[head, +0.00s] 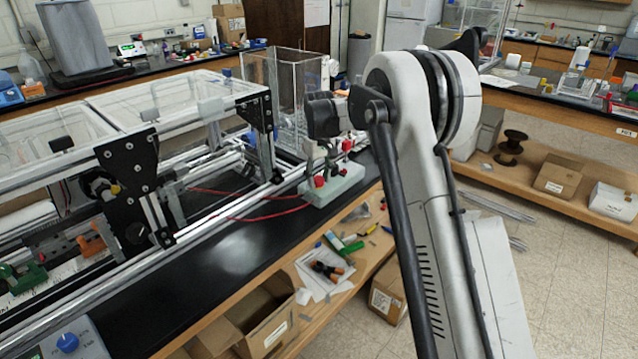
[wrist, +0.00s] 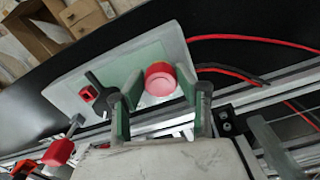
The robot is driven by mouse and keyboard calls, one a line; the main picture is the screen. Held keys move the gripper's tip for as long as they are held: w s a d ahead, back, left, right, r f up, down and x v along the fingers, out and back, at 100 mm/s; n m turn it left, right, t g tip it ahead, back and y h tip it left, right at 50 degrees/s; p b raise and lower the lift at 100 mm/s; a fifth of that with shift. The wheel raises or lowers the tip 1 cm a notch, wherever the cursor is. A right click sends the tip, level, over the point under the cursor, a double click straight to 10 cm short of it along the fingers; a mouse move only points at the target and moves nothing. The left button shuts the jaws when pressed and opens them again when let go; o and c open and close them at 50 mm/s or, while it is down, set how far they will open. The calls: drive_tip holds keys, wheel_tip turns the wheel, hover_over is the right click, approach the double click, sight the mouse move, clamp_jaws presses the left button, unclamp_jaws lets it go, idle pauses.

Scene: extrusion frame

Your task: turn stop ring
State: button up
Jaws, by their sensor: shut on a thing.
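A round red stop ring (wrist: 160,79) with a paler pink face sits on a pale green-white block (wrist: 75,90). In the wrist view my gripper (wrist: 158,82) has one green-padded finger on each side of the ring and is shut on it. The exact contact at the fingertips is hard to make out. In the head view the block (head: 345,186) stands on the black bench, and my gripper reaches down over it, partly hidden by my own arm.
An aluminium extrusion frame (head: 200,225) with black plates runs along the bench, left of the block. Red tubes (head: 262,217) cross the bench beside the block. A clear box (head: 275,95) stands behind. A black lever (wrist: 100,93) and red fittings sit near my fingers.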

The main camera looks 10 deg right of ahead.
sight(318, 179)
drive_tip(key=shift+m+b, duration=0.85)
drive_tip(key=shift+m, duration=1.35)
drive_tip(key=o, duration=1.1)
wheel_tip(318, 179, up, 12)
drive_tip(key=shift+r, duration=0.1)
